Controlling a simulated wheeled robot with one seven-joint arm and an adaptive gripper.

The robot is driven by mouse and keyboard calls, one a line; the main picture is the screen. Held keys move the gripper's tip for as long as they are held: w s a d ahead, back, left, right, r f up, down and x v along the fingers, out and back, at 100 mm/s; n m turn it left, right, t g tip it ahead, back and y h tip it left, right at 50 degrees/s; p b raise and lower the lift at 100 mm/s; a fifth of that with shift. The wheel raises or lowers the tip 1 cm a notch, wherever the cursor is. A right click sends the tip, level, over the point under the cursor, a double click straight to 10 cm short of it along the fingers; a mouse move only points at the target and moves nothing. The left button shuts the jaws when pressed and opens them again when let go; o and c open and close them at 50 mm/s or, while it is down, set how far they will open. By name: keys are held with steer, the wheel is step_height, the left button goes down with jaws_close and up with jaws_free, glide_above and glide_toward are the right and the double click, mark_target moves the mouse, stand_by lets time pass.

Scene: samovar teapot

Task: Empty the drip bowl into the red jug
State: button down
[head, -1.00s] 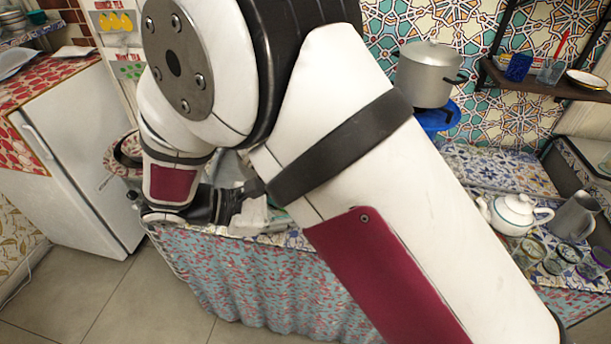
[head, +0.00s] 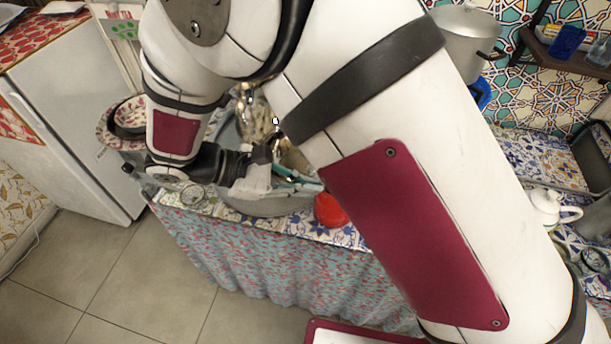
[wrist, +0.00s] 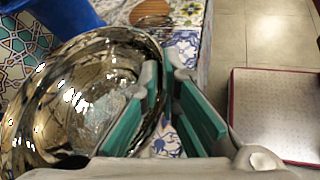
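The drip bowl appears to be the shiny metal bowl (wrist: 75,110) filling the left of the wrist view. Its inside shows bright reflections; I cannot tell how much liquid it holds. My gripper (wrist: 165,115) has its teal-padded fingers apart, with the bowl's right rim near the gap between them. A red rounded object (head: 330,210), likely the red jug, sits at the counter's front edge just right of my gripper, partly hidden by my arm.
A patterned bowl (head: 130,115) is at left. A white teapot (head: 548,208) stands at far right. Floor (head: 150,290) is open in front.

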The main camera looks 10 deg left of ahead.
steer(key=shift+w+f+y, duration=0.1)
steer(key=shift+f+y, duration=0.4)
steer(key=shift+f, duration=0.35)
steer(key=r+y, duration=0.1)
steer(key=d+r+g+y+p, duration=0.1)
steer(key=y, duration=0.1)
steer(key=y+p, duration=0.1)
steer(key=d+r+y, duration=0.1)
steer(key=g+y+p, duration=0.1)
steer(key=shift+w+d+r+y+p, duration=0.15)
steer(key=shift+d+r+y+p, duration=0.15)
steer(key=shift+y, duration=0.4)
steer(key=shift+a+f, duration=0.1)
steer(key=shift+w, duration=0.1)
steer(key=shift+d+r+m+g+y+p, duration=0.35)
steer(key=shift+d+y+p, duration=0.3)
steer(key=shift+p, duration=0.3)
steer(key=shift+w+d+r+y+p, duration=0.15)
steer(key=shift+d+r+y+p, duration=0.1)
steer(key=shift+y+p, duration=0.3)
steer(key=shift+w+d+r+g+y+p, duration=0.2)
steer(key=shift+d+y+p, duration=0.35)
steer(key=shift+p, duration=0.4)
steer(key=shift+w+d+r+g+y+p, duration=0.1)
steer(key=shift+d+r+g+y+p, duration=0.2)
steer(key=shift+y+p, duration=0.55)
